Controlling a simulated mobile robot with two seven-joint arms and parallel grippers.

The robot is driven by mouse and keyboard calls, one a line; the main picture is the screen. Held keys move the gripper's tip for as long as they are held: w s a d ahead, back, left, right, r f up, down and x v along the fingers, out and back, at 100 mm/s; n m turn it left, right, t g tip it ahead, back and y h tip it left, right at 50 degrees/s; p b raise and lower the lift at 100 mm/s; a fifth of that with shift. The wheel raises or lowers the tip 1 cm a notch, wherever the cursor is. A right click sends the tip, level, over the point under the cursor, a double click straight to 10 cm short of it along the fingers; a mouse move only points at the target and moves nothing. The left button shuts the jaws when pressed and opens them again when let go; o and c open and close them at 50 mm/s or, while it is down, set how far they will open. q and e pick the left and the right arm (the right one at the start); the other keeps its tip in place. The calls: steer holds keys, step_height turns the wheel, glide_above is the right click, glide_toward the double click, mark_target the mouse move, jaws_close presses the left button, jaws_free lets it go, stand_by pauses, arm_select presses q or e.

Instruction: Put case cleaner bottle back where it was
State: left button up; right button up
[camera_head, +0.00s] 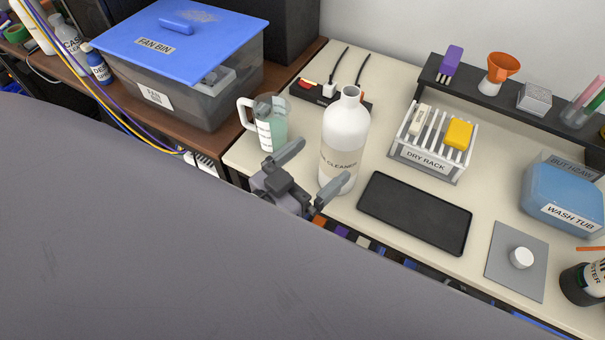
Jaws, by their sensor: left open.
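The case cleaner bottle (344,130) is a tall white bottle with a narrow neck and a beige label, of which "CLEANER" can be read. It stands upright on the cream worktop (290,205), near its front edge. My left gripper (314,168) is open in front of the bottle. My right gripper is not in view.
A measuring jug (268,128) with green liquid stands close left of the bottle, a power strip (318,92) behind. A black tray (415,212) and a dry rack (432,150) are to the right. The fan bin (190,75) stands on the brown shelf at left. Grey blocks the lower left.

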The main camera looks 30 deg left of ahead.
arm_select(q)
steer(key=s+a+f+g+y, duration=0.1)
steer(key=s+f+g, duration=0.1)
steer(key=f, duration=0.4)
steer(key=s+a+f+g+y, duration=0.1)
steer(key=s+a+f+g, duration=0.1)
steer(key=s+f, duration=0.2)
steer(key=s+a+f+n+g+y, duration=0.1)
steer(key=s+f+g, duration=0.1)
steer(key=f, duration=0.6)
steer(key=shift+s+a+f+g, duration=0.2)
steer(key=shift+s+a+g, duration=0.2)
steer(key=shift+s, duration=0.35)
steer(key=shift+w+r+p, duration=0.1)
steer(key=shift+r+p, duration=0.5)
steer(key=shift+r, duration=0.3)
